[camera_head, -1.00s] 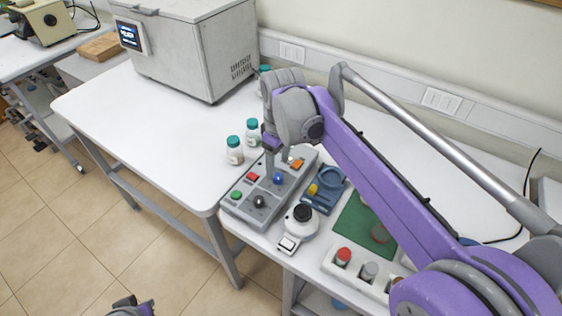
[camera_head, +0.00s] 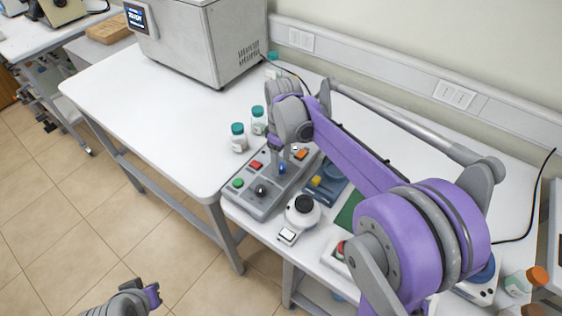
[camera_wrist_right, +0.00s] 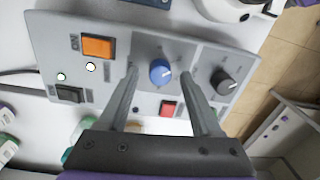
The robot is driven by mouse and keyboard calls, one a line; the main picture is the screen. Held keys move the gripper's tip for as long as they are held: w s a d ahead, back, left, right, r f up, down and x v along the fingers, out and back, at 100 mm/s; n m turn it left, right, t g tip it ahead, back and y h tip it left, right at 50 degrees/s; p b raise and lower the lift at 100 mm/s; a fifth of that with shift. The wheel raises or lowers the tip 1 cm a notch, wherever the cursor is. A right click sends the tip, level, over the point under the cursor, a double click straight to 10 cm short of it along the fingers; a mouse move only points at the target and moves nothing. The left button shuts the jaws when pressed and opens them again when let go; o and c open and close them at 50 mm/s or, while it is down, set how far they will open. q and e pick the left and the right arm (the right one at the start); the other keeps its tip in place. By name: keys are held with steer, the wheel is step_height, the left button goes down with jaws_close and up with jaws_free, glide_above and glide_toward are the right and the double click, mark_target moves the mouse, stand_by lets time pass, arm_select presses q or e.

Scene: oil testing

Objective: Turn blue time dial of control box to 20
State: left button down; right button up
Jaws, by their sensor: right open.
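The grey control box (camera_head: 243,205) lies on the white table. Its blue time dial (camera_head: 282,168) sits near the box's middle; it also shows in the right wrist view (camera_wrist_right: 160,72). The printed scale around the dial is too small to read. My right gripper (camera_head: 277,165) is above the box, pointing down. In the right wrist view its open fingers (camera_wrist_right: 160,85) stand on either side of the blue dial, apart from it. A black dial (camera_wrist_right: 223,82) is just outside the fingers on the right. My left gripper (camera_head: 150,296) is low at the bottom left, away from the table.
The box also carries an orange switch (camera_wrist_right: 98,46), a red switch (camera_head: 256,165) and a green button (camera_head: 238,183). Two teal-capped bottles (camera_head: 238,138) stand behind it. A white round device (camera_head: 302,215) and a blue device (camera_head: 330,185) are close on the right.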

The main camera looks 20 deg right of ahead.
steer(key=shift+f, duration=0.35)
jaws_close()
steer(key=shift+m, duration=0.3)
steer(key=m+b, duration=0.1)
steer(key=m, duration=1)
steer(key=shift+s, duration=0.1)
stand_by(0.6)
